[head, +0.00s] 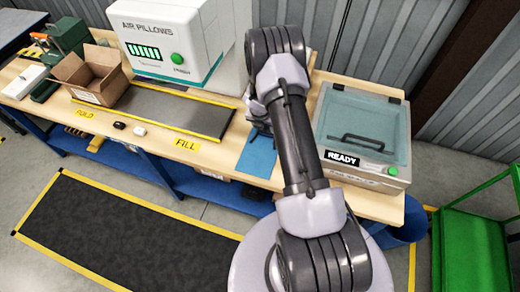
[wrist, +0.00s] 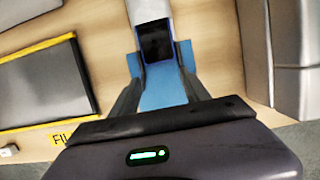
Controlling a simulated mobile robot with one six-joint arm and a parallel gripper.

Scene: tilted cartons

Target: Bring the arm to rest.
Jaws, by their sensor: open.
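My gripper (wrist: 161,84) is open in the wrist view, with its two dark fingers spread over a blue mat (wrist: 160,95) on the bench. Nothing shows between the fingers. Just beyond the fingertips is a white and blue object with a dark face (wrist: 156,40); I cannot tell whether it touches the mat. In the head view my arm (head: 298,135) reaches over the bench, and the gripper is mostly hidden behind it. Part of the blue mat (head: 258,155) shows left of the arm.
A clear-lidded box marked READY (head: 362,125) stands right of my arm. An air-pillow machine (head: 165,45) stands at the back left. An open carton (head: 92,75) sits left of a dark yellow-edged panel (head: 175,108). A green cart (head: 470,245) is at right.

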